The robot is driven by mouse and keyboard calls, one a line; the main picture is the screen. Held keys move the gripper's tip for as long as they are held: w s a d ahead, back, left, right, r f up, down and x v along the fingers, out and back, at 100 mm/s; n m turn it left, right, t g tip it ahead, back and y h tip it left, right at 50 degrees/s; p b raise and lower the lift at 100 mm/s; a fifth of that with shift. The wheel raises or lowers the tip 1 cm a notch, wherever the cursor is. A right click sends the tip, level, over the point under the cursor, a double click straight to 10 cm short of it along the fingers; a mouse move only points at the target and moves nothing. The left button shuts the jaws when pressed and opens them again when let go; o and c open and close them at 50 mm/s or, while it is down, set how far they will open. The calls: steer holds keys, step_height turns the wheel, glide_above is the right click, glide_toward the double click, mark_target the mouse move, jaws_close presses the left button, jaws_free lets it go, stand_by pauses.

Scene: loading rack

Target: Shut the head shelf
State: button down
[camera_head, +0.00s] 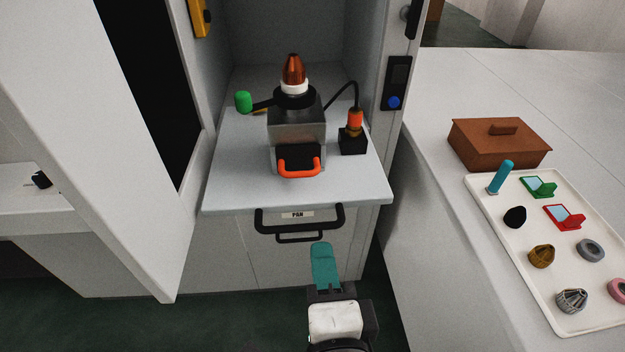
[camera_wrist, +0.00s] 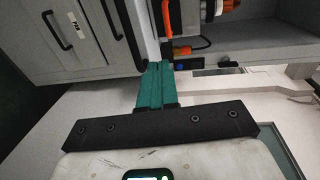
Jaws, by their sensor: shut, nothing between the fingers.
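The grey shelf (camera_head: 235,182) stands out from the front of the open cabinet, its front edge overhanging the drawer below. A grey machine (camera_head: 297,130) with an orange handle and an amber-tipped top stands on it. My gripper (camera_head: 322,250) has teal fingers shut with nothing between them. In the wrist view the fingers (camera_wrist: 157,68) point toward the shelf edge (camera_wrist: 150,35). I cannot tell whether they touch it.
An open cabinet door (camera_head: 110,150) stands at the left. At the right, a counter carries a brown box (camera_head: 495,148) and a white tray (camera_head: 508,250) of small parts. Dark floor shows below.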

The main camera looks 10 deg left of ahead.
steer(key=p+x, duration=0.1)
steer(key=x, duration=0.3)
steer(key=p+x, duration=0.1)
steer(key=x, duration=0.3)
steer(key=r+p+x, duration=0.1)
steer(key=x, duration=0.4)
steer(key=shift+w+r, duration=0.1)
steer(key=shift+w, duration=0.05)
